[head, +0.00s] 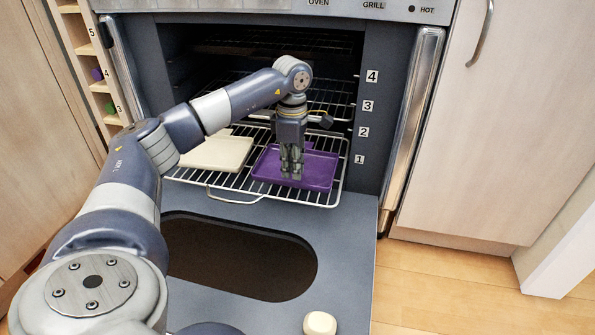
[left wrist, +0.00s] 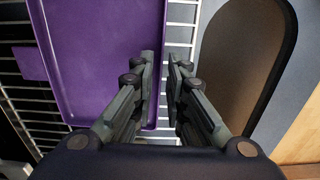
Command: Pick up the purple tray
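The purple tray (head: 318,167) lies on the lowest pulled-out wire rack, on its right side. My left gripper (head: 291,176) points down over the tray's front part. In the left wrist view the purple tray (left wrist: 105,60) fills the upper left, and its rim runs past the gap between the fingertips. The left gripper (left wrist: 161,62) is partly open, with a narrow gap between its fingers. I see no clear contact with the rim. My right gripper is not in view.
A cream tray (head: 218,153) sits on the same wire rack (head: 232,201), left of the purple one. The oven door (head: 345,240) is folded down in front.

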